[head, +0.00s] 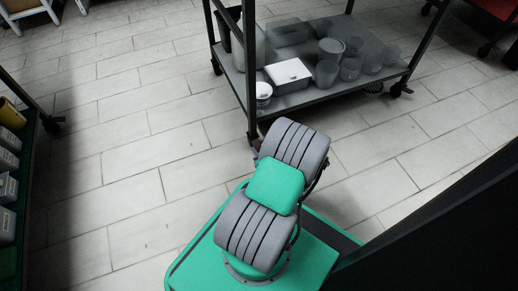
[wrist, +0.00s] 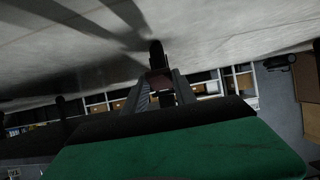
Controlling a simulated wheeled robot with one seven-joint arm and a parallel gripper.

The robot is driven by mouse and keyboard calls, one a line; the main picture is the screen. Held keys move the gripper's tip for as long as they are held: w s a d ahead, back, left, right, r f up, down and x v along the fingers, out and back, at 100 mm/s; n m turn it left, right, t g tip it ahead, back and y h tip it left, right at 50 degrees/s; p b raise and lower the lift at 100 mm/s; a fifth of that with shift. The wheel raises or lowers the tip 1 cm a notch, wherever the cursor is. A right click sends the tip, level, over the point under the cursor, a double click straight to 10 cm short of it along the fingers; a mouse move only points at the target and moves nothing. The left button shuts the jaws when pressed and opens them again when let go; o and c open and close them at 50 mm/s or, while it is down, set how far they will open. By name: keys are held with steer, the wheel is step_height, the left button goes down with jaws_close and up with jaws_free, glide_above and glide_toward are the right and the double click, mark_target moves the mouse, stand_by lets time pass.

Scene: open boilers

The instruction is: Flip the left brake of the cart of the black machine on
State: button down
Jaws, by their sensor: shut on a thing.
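The cart (head: 250,90) stands ahead of me in the head view, with dark posts and a grey lower shelf. The black machine cannot be made out. In the wrist view, which is tilted with the floor at the top, a dark caster wheel (wrist: 156,50) shows at the middle. A reddish-brown brake tab (wrist: 159,83) sits just below it there. My gripper (wrist: 161,79) has its two fingers on either side of this tab, shut on it. In the head view my arm hides the gripper, beside the foot of the cart's near-left post.
Clear tubs and cups (head: 327,70) and a white-lidded box (head: 288,74) stand on the cart's lower shelf. A dark shelf with bottles (head: 8,160) is at the far left. A large dark panel (head: 440,240) fills the lower right. The tiled floor (head: 130,130) at left is free.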

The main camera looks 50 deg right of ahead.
steer(key=shift+w+f, duration=0.1)
steer(key=shift+f, duration=0.1)
steer(key=shift+t, duration=0.3)
steer(key=c, duration=1)
jaws_free()
